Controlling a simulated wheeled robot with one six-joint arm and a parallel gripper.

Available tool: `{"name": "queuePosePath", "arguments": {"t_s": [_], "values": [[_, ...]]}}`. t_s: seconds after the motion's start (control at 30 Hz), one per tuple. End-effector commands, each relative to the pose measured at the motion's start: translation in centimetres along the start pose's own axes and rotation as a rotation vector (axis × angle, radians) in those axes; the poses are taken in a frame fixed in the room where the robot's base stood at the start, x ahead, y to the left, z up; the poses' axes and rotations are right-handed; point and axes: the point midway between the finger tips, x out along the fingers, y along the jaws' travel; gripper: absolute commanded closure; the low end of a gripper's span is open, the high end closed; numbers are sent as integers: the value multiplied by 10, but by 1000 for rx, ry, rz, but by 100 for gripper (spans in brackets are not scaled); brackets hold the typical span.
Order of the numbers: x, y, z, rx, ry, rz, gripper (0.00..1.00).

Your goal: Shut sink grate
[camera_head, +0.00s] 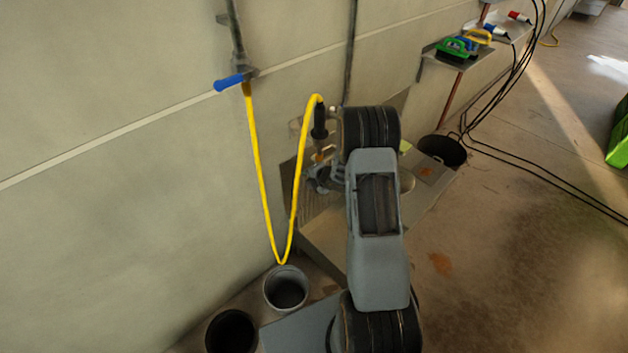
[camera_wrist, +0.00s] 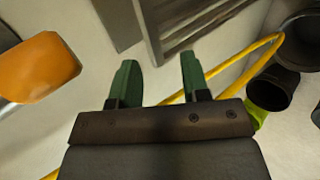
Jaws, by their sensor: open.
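A grey metal frame with bars, which looks like the sink grate (camera_wrist: 190,28), shows at the top of the wrist view, cut off by the picture edge. I cannot tell its exact tilt. My gripper (camera_wrist: 160,75) is open, with two green fingers apart and nothing between them. Its fingertips point toward the lower part of the barred frame; the remaining gap is unclear. In the head view a metal sink (camera_head: 325,235) stands against the wall, and my arm covers much of it. I cannot make out the grate clearly there.
A yellow hose (camera_head: 257,170) loops down the wall beside my arm. A blue-handled valve (camera_head: 229,82) sits above it. Two buckets (camera_head: 286,290) (camera_head: 232,333) stand at the lower left. An orange object (camera_wrist: 40,68) is close at the wrist view's left.

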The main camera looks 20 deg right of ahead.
Motion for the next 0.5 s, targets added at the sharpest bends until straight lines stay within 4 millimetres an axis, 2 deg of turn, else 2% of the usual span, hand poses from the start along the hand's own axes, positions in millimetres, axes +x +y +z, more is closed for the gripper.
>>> {"name": "queuePosePath", "arguments": {"t_s": [0.2,0.5], "values": [[29,-3,0,0,0,0,57],[52,-1,0,2,-1,0,57]]}}
